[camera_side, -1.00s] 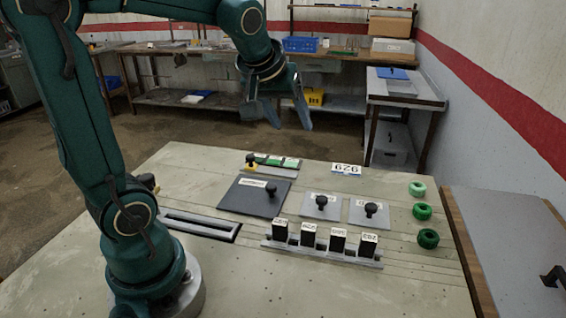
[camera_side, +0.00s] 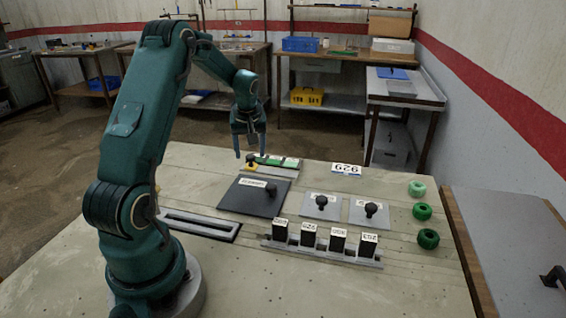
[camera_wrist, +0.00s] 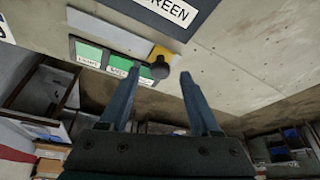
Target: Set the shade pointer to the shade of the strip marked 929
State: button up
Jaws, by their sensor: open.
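The shade pointer, a yellow slider (camera_side: 249,168) with a black knob (camera_side: 251,160), sits at the left end of a rail with several green shade patches (camera_side: 275,161). The wrist view shows the yellow piece (camera_wrist: 162,53), the knob (camera_wrist: 160,69) and labelled patches (camera_wrist: 89,53). My gripper (camera_side: 250,150) is open above the knob, pointing down; in the wrist view the knob appears between its fingertips (camera_wrist: 160,74). Several black strips with white labels stand in a grey rack (camera_side: 330,255); one label (camera_side: 309,228) seems to read 929. A plate marked 929 (camera_side: 346,169) lies upside down in view.
A dark panel (camera_side: 240,198) with a black knob lies in front of the rail. Two light grey panels (camera_side: 318,212) with knobs lie right of it. Green rings, light (camera_side: 416,188), medium (camera_side: 422,211) and dark (camera_side: 428,238), lie at the right. A slotted dark frame (camera_side: 200,226) lies left.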

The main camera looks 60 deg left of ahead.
jog(key=shift+w+a+f, duration=0.1)
jog(key=shift+a+f, duration=0.15)
jog(key=shift+f, duration=0.35)
grip_shut()
dwell(1.1)
